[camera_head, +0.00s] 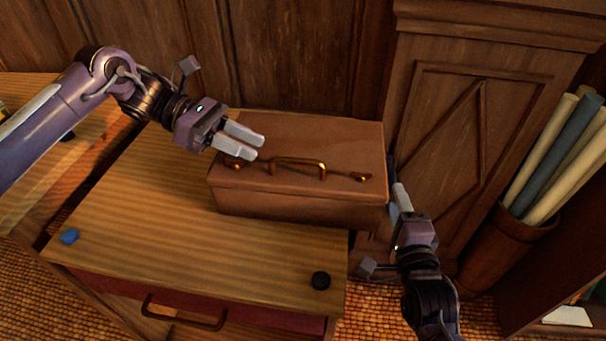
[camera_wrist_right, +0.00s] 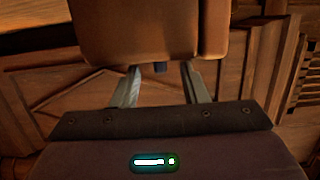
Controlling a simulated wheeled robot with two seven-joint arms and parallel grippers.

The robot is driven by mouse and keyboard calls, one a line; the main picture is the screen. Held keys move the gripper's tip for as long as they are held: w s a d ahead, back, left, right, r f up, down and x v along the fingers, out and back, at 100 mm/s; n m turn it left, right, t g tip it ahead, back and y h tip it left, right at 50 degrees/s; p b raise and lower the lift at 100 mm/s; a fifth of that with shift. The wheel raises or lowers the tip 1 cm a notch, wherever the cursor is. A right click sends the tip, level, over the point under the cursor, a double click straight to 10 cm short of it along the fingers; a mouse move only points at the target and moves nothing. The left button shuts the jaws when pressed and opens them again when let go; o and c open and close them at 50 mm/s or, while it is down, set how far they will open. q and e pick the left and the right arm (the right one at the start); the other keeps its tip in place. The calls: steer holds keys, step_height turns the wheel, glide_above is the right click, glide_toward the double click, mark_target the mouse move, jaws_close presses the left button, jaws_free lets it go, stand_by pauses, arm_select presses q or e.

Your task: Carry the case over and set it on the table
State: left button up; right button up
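The case (camera_head: 300,205) is brown with a brass handle (camera_head: 296,163) on top. It lies on a wooden drawer cabinet (camera_head: 150,210), its right end reaching past the cabinet's right edge. My left gripper (camera_head: 250,141) is over the case's left end, fingers apart with nothing between them, left of the handle. My right gripper (camera_head: 397,192) is beside the case's right end. In the right wrist view, the right gripper (camera_wrist_right: 162,80) has its fingers spread, their tips at the edge of the case (camera_wrist_right: 150,35). Whether they touch it, I cannot tell.
Rolled papers (camera_head: 560,160) stand in a holder at the right. A panelled wooden wall closes the back. Another wooden surface (camera_head: 85,145) is at the left.

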arm_select(q)
steer(key=shift+x, duration=2.5)
arm_select(e)
steer(key=shift+w, duration=2.5)
arm_select(q)
steer(key=shift+c, duration=0.4)
arm_select(e)
steer(key=shift+c, duration=0.3)
arm_select(q)
jaws_close()
arm_select(e)
jaws_close()
arm_select(q)
steer(key=shift+w, duration=0.1)
arm_select(e)
steer(key=shift+f, duration=0.1)
arm_select(q)
steer(key=shift+r, duration=0.2)
arm_select(e)
steer(key=shift+d+r, duration=0.1)
steer(key=shift+r, duration=0.15)
